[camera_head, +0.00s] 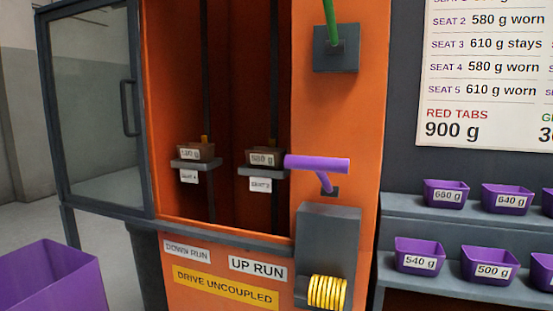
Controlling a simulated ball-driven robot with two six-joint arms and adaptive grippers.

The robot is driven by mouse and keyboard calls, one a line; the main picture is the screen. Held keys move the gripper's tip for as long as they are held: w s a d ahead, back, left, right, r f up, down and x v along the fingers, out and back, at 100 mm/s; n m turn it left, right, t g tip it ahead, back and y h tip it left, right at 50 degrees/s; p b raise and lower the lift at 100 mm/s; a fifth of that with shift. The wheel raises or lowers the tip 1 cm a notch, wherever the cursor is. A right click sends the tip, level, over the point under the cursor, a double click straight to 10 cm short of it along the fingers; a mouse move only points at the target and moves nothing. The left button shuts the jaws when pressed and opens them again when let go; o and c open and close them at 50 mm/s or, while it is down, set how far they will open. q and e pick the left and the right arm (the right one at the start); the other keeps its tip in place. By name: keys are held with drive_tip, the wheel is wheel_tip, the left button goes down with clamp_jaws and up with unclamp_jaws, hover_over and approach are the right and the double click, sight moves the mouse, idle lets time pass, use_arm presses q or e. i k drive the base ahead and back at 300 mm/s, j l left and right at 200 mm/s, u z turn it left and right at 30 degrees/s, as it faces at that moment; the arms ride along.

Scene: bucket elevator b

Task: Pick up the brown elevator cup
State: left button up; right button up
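Two brown elevator cups sit on grey seats inside the orange elevator housing. The left brown cup (197,154) has a small weight label, too blurred to read surely, and rests on the left seat (195,165). The right brown cup (265,158) also bears a weight label and rests on the right seat (259,171). Each seat has a white seat tag below it, and a small orange piece shows above each cup. Neither of my grippers is in view.
The glass door (92,103) stands open at left. A purple handle (317,164) juts out beside the right cup. A green lever (331,25) is above it. Labelled purple cups (445,194) stand on shelves at right. A purple bin (55,280) is at lower left.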

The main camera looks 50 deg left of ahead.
sight(190, 153)
drive_tip(key=u, duration=0.5)
drive_tip(key=j+u, duration=0.15)
drive_tip(key=u, duration=0.85)
drive_tip(key=i+u, duration=0.1)
drive_tip(key=u, duration=0.35)
drive_tip(key=i+j+u, duration=0.65)
drive_tip(key=j, duration=0.2)
drive_tip(key=i, duration=0.05)
